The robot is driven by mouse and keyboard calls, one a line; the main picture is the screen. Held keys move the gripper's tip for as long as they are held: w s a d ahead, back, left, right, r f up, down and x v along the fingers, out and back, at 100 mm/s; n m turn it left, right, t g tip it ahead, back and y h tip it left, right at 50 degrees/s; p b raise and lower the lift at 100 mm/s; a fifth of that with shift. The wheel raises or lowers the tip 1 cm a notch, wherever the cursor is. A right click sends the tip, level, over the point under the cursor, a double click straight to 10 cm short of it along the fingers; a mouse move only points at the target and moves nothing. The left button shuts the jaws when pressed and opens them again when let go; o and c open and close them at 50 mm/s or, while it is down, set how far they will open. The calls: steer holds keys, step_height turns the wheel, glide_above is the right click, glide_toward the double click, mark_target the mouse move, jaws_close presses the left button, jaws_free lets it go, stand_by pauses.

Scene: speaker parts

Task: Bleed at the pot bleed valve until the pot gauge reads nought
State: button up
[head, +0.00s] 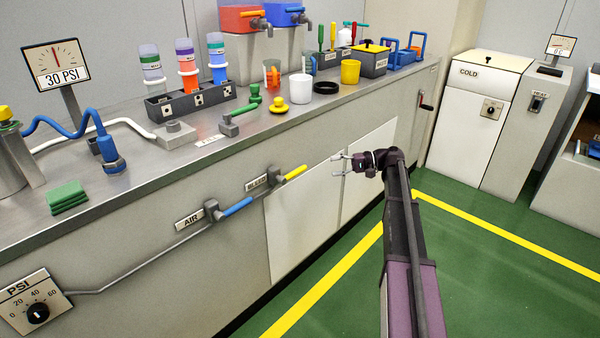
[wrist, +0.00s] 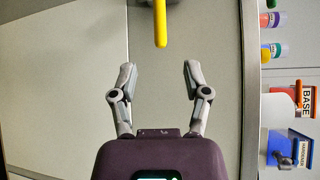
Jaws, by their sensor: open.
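The bleed valve on the counter front has a yellow lever (head: 293,172) slanting up to the right, beside a small tag that looks like BLEED. The lever (wrist: 160,24) also shows in the wrist view, its tip ahead of the gap between my fingers. My gripper (head: 337,165) is open and empty, a short way right of the lever tip and apart from it. My gripper also shows in the wrist view (wrist: 158,72). The gauge (head: 56,66) on a stand at the left reads 30 PSI. A metal pot (head: 12,160) is partly cut off at the left edge.
A blue AIR lever (head: 237,207) sits left of the yellow one, joined by a pipe to the PSI dial (head: 37,313). The counter top (head: 190,170) overhangs above, carrying bottles, cups and tools. White cabinet doors (head: 315,215) lie behind my gripper. The green floor (head: 340,290) is clear.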

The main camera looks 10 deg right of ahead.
mark_target(298, 169)
steer(key=a, duration=0.4)
steer(key=w+a+f+b, duration=0.1)
steer(key=a, duration=0.3)
steer(key=w+a, duration=0.1)
steer(key=a, duration=0.3)
steer(key=shift+a+f+b, duration=0.25)
steer(key=shift+f+b, duration=0.05)
steer(key=shift+f, duration=0.1)
